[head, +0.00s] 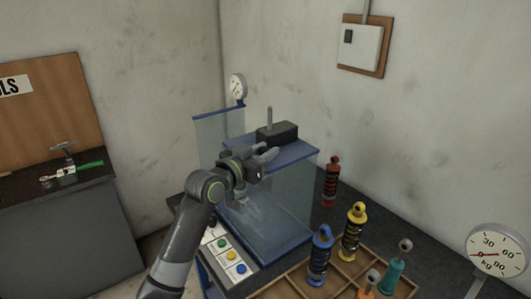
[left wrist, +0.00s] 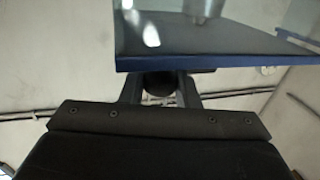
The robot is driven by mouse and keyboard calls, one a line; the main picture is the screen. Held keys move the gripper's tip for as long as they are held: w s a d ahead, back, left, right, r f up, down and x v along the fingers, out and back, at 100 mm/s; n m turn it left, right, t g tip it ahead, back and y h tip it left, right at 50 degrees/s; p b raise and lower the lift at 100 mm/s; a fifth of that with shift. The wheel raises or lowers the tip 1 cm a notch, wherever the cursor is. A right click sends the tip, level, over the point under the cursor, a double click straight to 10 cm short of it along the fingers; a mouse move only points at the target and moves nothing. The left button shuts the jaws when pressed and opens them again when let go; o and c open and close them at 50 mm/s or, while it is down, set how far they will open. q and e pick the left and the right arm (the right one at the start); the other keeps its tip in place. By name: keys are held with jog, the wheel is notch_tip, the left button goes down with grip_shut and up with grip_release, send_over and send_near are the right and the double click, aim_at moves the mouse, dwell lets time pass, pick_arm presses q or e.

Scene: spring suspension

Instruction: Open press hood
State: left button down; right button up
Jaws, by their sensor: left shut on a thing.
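The press (head: 276,237) stands on the dark bench, with clear, blue-edged panels around its blue base. A clear hood panel (head: 215,135) stands upright at its left side. My left gripper (head: 258,163) is at the front upper part of the press, shut on a dark round knob. In the left wrist view the knob (left wrist: 158,84) shows between the two fingers, just under the blue edge (left wrist: 200,61) of a clear panel. In the head view the gripper hides the knob. My right gripper is not in view.
A button panel (head: 232,257) is at the front left of the press. Several coloured shock absorbers, one blue (head: 320,255) and one yellow (head: 352,231), stand in or by a wooden tray (head: 300,281). A red one (head: 331,182) stands behind. A scale dial (head: 497,251) is at right.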

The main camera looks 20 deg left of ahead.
pick_arm(q)
jog(key=c, duration=1.2)
grip_release()
jog(key=shift+o, duration=0.4)
jog(key=shift+s, duration=0.1)
jog(key=shift+s+a+f, duration=0.1)
jog(key=shift+s+a, duration=0.15)
jog(key=shift+s, duration=0.25)
jog(key=b+v, duration=0.3)
jog(key=v, duration=1.3)
jog(key=shift+b, duration=0.35)
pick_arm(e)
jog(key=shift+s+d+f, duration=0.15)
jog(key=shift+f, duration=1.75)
pick_arm(q)
jog(key=shift+s, duration=0.15)
